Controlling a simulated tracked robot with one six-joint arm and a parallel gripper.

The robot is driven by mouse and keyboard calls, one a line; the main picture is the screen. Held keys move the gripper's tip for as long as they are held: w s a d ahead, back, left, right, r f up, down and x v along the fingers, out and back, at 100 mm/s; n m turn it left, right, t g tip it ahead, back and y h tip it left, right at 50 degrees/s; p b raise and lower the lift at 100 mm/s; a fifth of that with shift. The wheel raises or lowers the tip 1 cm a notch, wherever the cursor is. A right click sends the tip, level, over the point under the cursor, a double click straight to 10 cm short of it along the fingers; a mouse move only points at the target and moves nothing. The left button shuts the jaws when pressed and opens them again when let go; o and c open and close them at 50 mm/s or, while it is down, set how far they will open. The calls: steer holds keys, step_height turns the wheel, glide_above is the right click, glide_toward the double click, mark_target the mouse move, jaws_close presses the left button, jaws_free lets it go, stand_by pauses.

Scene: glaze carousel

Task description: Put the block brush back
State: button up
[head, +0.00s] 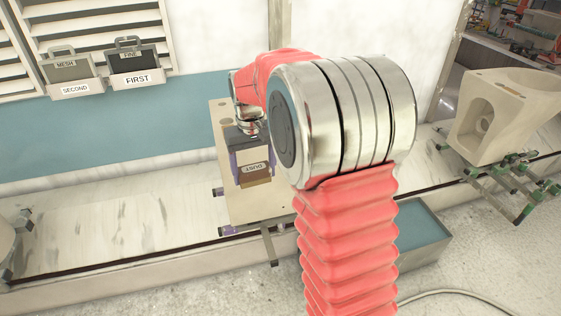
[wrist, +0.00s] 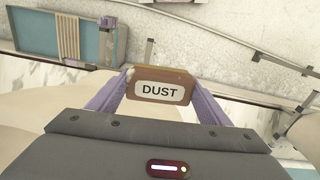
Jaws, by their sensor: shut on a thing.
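The block brush is a brown wooden block with a white label reading DUST. It shows in the head view (head: 257,180) left of the middle and in the wrist view (wrist: 160,74) at top centre. My gripper (head: 252,166) has its purple fingers on both sides of the block, shut on it; the wrist view shows the fingers (wrist: 160,88) too. In the head view the brush is over a beige ceramic piece (head: 222,140); I cannot tell whether they touch. The brush's underside is hidden.
Grey holders on the far wall carry labels SECOND (head: 75,90) and FIRST (head: 137,79). A beige toilet bowl (head: 510,100) stands on a green-tipped stand at right. A blue trough (head: 425,235) lies behind my arm. The wrist view shows a blue tray (wrist: 30,25) with wooden slats.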

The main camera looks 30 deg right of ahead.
steer(key=w+a+f+n, duration=0.1)
steer(key=w+a+f, duration=0.1)
steer(key=a+f, duration=0.6)
steer(key=shift+a+f+n, duration=0.35)
steer(key=shift+a+n, duration=0.05)
steer(key=shift+a, duration=0.65)
